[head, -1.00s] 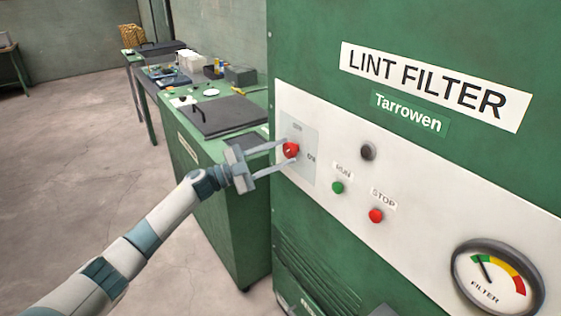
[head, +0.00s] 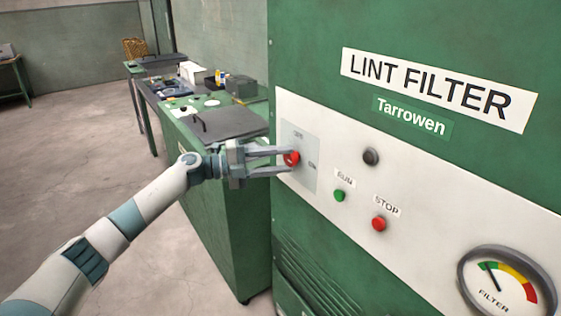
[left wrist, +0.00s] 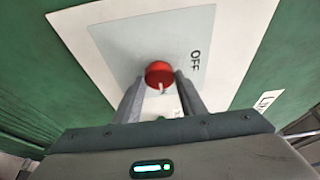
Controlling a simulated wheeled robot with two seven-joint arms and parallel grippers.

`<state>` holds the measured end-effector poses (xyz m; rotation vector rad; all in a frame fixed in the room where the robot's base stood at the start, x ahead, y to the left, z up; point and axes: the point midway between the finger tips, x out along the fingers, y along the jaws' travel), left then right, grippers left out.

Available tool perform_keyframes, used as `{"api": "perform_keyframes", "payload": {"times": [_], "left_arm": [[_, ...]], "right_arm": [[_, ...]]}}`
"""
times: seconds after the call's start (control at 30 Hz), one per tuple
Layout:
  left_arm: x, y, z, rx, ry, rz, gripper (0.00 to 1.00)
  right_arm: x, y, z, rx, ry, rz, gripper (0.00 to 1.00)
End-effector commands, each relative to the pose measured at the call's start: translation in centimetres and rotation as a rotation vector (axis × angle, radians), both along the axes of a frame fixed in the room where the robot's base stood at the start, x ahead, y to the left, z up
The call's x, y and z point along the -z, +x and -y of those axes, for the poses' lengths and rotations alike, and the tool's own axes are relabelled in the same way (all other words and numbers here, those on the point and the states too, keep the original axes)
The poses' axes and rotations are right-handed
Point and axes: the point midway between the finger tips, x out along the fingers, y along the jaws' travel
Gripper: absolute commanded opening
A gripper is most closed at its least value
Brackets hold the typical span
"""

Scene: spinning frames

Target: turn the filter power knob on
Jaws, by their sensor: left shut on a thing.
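The red filter power knob (head: 291,158) sits on a pale grey plate (head: 304,180) on the lint filter's white panel. My left gripper (head: 284,161) reaches in from the left, its fingers closed on the knob. In the left wrist view the knob (left wrist: 158,70) is between the two fingertips (left wrist: 160,82). A white mark on the knob points down in that view, towards the gripper body. The label OFF (left wrist: 195,60) reads clearly to the right of the knob; another label lower down is mostly hidden by the finger. My right gripper is not in view.
To the right on the panel are a dark round knob (head: 371,156), a green RUN button (head: 340,196), a red STOP button (head: 379,224) and a filter gauge (head: 506,284). A green bench (head: 222,205) with a dark lid and small items stands behind my arm.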

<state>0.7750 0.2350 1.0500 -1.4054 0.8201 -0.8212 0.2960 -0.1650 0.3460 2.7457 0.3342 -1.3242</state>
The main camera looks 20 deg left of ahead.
Motion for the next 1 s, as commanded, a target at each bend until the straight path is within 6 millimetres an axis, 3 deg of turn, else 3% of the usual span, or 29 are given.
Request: {"api": "perform_keyframes", "payload": {"times": [0.43,0.47,0.5,0.53,1.0], "left_arm": [[0.14,-0.05,0.07,0.002,0.012,0.006,0.15],[0.14,-0.05,0.07,0.002,0.011,0.007,0.44],[0.14,-0.05,0.07,0.002,0.01,0.006,0.54],[0.13,-0.05,0.07,0.002,0.01,0.006,0.55],[0.14,-0.33,-0.58,0.0,0.009,0.006,0.55]], "right_arm": [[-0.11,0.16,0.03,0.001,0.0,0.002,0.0],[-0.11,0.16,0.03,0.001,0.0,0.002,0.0],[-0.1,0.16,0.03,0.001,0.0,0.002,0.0],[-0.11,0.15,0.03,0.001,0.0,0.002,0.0],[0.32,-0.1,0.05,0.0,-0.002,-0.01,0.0]]}}
